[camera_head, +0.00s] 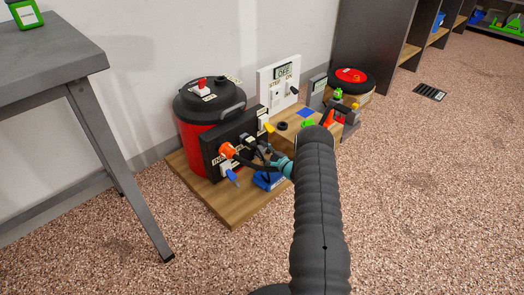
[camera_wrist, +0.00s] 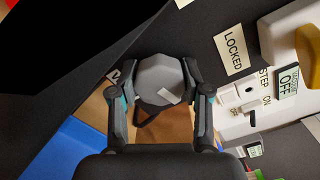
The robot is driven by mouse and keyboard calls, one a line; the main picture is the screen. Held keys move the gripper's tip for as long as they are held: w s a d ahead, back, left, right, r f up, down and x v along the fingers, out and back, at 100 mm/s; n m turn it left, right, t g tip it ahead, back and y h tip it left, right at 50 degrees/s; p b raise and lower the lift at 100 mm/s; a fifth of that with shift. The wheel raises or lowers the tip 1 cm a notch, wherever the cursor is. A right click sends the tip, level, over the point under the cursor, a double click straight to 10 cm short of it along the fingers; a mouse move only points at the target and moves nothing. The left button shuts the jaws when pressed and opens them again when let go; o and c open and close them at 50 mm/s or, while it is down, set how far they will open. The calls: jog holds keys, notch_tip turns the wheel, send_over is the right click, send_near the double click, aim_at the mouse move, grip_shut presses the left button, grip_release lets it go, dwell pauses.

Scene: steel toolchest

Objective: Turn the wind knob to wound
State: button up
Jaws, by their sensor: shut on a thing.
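The wind knob is a grey, many-sided knob (camera_wrist: 160,76) on the black panel (camera_wrist: 95,62). A small pale mark shows on its face, near its lower edge. My gripper (camera_wrist: 161,84) has one finger on each side of the knob, and both pads press against it. In the head view my gripper (camera_head: 262,153) is at the front of the black panel (camera_head: 212,155), where the fingers largely hide the knob. A white label beside the left finger is mostly covered, so I cannot read the knob's setting.
An orange knob (camera_head: 227,150) and a blue-handled part (camera_head: 232,176) sit left of my gripper. A blue block (camera_head: 267,180) lies just below it. A yellow handle (camera_wrist: 309,48) and a LOCKED label (camera_wrist: 234,48) are to the right. A red and black canister (camera_head: 190,125) stands behind.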

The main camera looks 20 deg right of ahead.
jog(key=m, duration=0.5)
jog(key=shift+d+m, duration=0.1)
jog(key=shift+m, duration=0.2)
jog(key=m, duration=1.3)
jog(key=shift+m, duration=0.3)
jog(key=m, duration=0.9)
jog(key=shift+f+m, duration=0.1)
jog(key=shift+m, duration=0.3)
jog(key=m, duration=0.9)
jog(key=shift+m, duration=0.3)
